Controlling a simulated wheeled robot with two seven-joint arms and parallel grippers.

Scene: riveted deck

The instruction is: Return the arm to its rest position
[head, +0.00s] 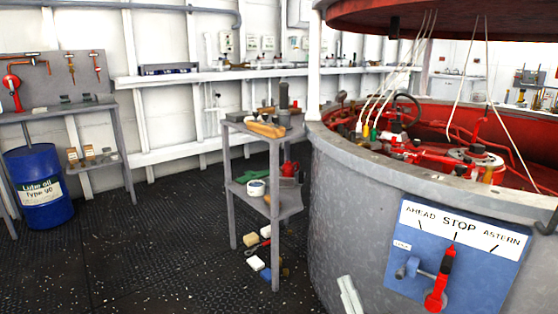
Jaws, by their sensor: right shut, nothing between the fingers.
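My right gripper (346,282) shows at the bottom edge, right of centre, as a small pale grey-white shape in front of the round grey casing (345,205). It is shut and empty. Most of my right arm is out of the picture below. It appears apart from the casing, though the gap is hard to judge. My left gripper and arm are not in view.
A blue panel (385,268) with a red lever (441,280) and an AHEAD/STOP/ASTERN sign (458,228) is on the casing at right. A grey shelf stand (232,200) holds tools at centre. A blue drum (40,205) stands left. Dark deck (150,260) between is clear.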

